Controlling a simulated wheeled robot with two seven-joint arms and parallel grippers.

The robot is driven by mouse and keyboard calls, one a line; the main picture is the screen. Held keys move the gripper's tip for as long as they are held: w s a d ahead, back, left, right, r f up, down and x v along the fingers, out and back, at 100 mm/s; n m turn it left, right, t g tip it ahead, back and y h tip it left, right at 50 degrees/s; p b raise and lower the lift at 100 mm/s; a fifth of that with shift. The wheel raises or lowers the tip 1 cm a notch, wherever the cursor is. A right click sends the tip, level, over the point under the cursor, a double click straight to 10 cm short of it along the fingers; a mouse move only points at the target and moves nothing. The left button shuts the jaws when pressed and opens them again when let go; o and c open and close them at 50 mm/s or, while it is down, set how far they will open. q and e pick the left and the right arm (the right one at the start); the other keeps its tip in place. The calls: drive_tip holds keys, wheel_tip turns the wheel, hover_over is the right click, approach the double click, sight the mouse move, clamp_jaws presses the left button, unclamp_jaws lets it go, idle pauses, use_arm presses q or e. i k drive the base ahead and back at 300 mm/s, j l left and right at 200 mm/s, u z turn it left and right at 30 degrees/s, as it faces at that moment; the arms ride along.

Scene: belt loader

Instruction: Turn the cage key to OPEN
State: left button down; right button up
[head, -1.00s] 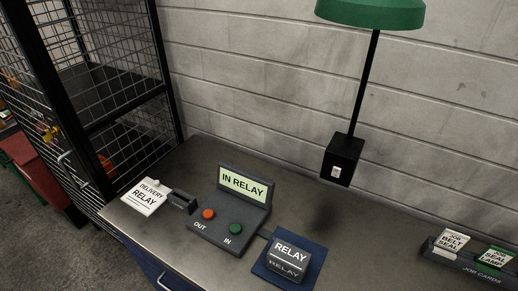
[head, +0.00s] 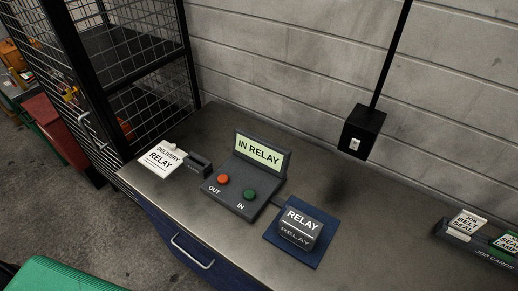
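The wire cage (head: 137,83) with a black frame and shelves stands at the upper left, beyond the bench. A small yellow item (head: 71,95) sits on its front edge and may be the lock with the key; it is too small to read a key position or an OPEN mark. A pale handle (head: 84,118) is just below it. Neither of my grippers is in the head view.
The bench (head: 348,214) carries an IN RELAY console (head: 243,178), a RELAY box (head: 300,229) on a blue mat, a delivery card (head: 163,158) and a job card rack (head: 484,247). Open floor (head: 78,212) lies left. A green surface (head: 70,277) is at bottom left.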

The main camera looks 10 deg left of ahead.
sight(67, 94)
drive_tip(key=k+j+u, duration=0.15)
drive_tip(key=j+u, duration=0.2)
drive_tip(key=k+j+u, duration=0.15)
drive_tip(key=j+u, duration=0.15)
drive_tip(key=k+j+u, duration=0.1)
drive_tip(key=j+u, duration=0.6)
drive_tip(key=k+j, duration=0.05)
